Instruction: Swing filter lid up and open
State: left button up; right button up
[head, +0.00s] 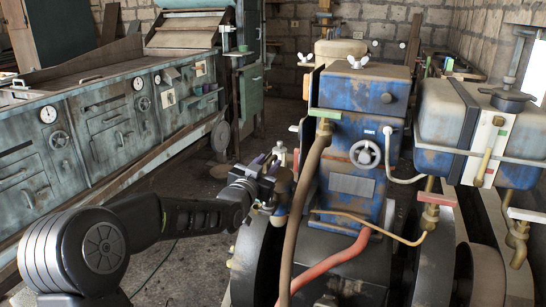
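A blue, rust-stained engine (350,150) stands at the centre right. On its top is a flat dark lid-like plate (365,71) with a white wing nut (358,62), lying level. Behind it is a rounded tan cover (340,47). I cannot tell for sure which of these is the filter lid; neither looks raised. My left gripper (268,166) is just left of the engine, well below its top. Its fingers are small and partly hidden, so I cannot tell whether it is open or holds anything. My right gripper is not in view.
A thick brown hose (304,190) runs down the engine's near side, close to my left gripper. A tank (440,120) stands to the right. A grey-green workbench (110,120) lines the left wall. Bare floor (185,185) lies between bench and engine.

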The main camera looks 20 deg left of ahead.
pick_arm(q)
jog(key=shift+w+a+p, duration=0.1)
jog(key=shift+w+p, duration=0.25)
jog(key=shift+w, duration=1.6)
grip_shut()
jog(key=shift+a, duration=0.1)
